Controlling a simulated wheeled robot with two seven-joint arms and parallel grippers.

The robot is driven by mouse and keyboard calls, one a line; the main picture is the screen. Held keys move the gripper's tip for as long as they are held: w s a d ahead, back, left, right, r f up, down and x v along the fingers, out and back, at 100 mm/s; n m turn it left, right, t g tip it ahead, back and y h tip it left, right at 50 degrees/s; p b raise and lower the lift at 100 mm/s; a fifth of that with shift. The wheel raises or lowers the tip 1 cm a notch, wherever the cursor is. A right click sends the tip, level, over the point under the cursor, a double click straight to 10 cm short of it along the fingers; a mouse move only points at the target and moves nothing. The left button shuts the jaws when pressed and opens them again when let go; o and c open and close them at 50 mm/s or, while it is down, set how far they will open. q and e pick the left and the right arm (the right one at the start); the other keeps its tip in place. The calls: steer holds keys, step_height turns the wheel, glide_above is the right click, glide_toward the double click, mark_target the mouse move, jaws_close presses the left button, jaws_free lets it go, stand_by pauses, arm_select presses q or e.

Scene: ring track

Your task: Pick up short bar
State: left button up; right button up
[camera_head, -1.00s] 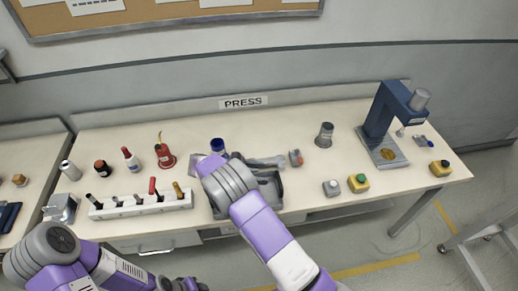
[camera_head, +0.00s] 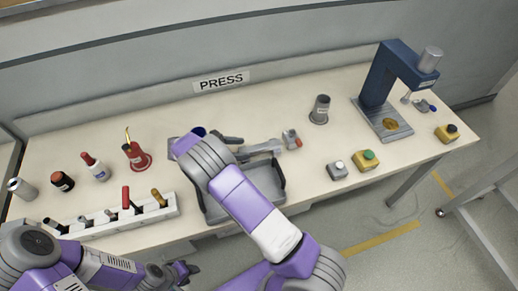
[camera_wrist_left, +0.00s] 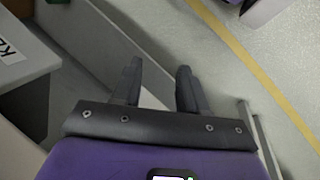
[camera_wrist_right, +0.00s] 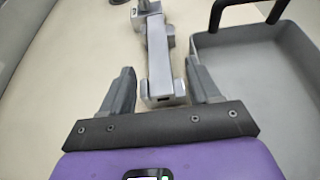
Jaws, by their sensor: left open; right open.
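A grey metal bar (camera_head: 266,147), which looks like the short bar, lies on the table behind the dark tray. In the right wrist view the bar (camera_wrist_right: 158,55) points away from me, its near end between the fingertips. My right gripper (camera_wrist_right: 160,88) is open, with one finger on each side of that end; I cannot tell whether they touch it. In the head view my right gripper (camera_head: 228,146) is partly hidden by its own wrist. My left gripper (camera_head: 182,272) is open and empty in front of the table; it also shows in the left wrist view (camera_wrist_left: 158,78).
The dark tray (camera_head: 272,186) stands right beside the bar. A red-and-grey part (camera_head: 291,139) sits by the bar's far end. A tool rack (camera_head: 100,222) and bottles stand left; a blue press (camera_head: 378,80) and button boxes (camera_head: 366,160) stand right.

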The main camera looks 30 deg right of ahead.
mark_target(256, 148)
steer(key=b+x, duration=0.1)
steer(key=x, duration=0.4)
steer(key=shift+d, duration=0.35)
